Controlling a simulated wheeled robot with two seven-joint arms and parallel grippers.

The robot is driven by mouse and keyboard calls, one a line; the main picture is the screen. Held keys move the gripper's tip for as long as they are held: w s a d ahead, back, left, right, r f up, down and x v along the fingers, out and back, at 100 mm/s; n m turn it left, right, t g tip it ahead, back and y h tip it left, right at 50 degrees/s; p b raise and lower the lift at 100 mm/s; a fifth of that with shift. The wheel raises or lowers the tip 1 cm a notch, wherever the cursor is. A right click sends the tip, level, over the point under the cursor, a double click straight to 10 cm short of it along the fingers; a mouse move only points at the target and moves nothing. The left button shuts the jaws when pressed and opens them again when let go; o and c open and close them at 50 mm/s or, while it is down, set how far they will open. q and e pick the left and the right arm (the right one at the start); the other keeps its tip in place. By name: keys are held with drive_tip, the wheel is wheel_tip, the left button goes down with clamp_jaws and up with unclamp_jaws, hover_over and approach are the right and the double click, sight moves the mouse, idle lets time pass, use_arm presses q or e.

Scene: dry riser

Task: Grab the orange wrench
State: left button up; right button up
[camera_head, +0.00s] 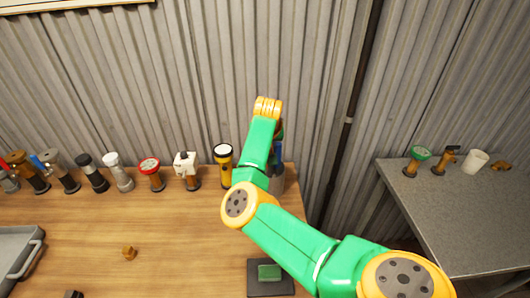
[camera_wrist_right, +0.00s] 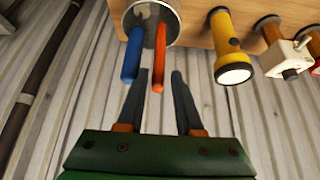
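The orange wrench (camera_wrist_right: 159,50) stands in a round metal cup (camera_wrist_right: 128,20) in the right wrist view, its handle sticking out over the rim. A blue-handled tool (camera_wrist_right: 132,55) is beside it in the same cup. My right gripper (camera_wrist_right: 160,75) is open, and the end of the orange handle appears between its two fingertips; I cannot tell whether they touch. The blue handle is outside the fingers, close to one of them. In the head view my right arm hides the wrench and most of the cup (camera_head: 277,182). My left gripper is not in view.
A yellow flashlight (camera_head: 223,163) stands beside the cup, with a row of valves and fittings further left. The corrugated wall (camera_head: 180,80) is close behind. A grey table (camera_head: 460,220) is at right.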

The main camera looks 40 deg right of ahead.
drive_tip(key=x, duration=0.4)
drive_tip(key=shift+d+r, duration=0.15)
drive_tip(key=shift+d, duration=0.05)
drive_tip(key=shift+s+a+r, duration=0.1)
drive_tip(key=shift+r, duration=0.05)
clamp_jaws()
idle(0.9)
